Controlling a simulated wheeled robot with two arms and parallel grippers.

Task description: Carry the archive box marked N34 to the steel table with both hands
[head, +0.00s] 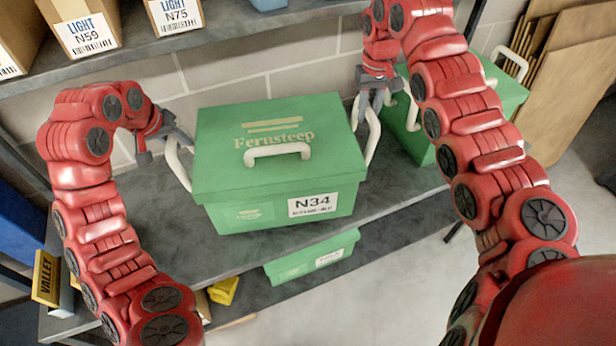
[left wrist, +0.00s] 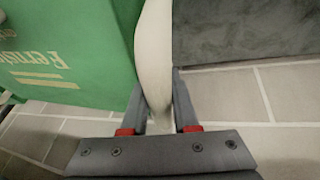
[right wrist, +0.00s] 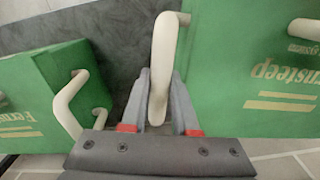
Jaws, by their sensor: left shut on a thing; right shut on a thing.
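The green archive box marked N34 (head: 272,170) is in the middle of the head view, on or just above the grey shelf; I cannot tell which. It has a cream handle on its lid and one on each side. My left gripper (head: 165,140) is shut on its left side handle (left wrist: 152,55), beside the green wall. My right gripper (head: 375,92) is shut on its right side handle (right wrist: 163,60). The steel table is not seen in these views.
Another green box (head: 505,85) with cream handles stands close behind on the right. A green box (head: 312,258) sits on the shelf below. Bare floor (head: 400,285) shows in front, and flat cardboard (head: 565,85) leans at right.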

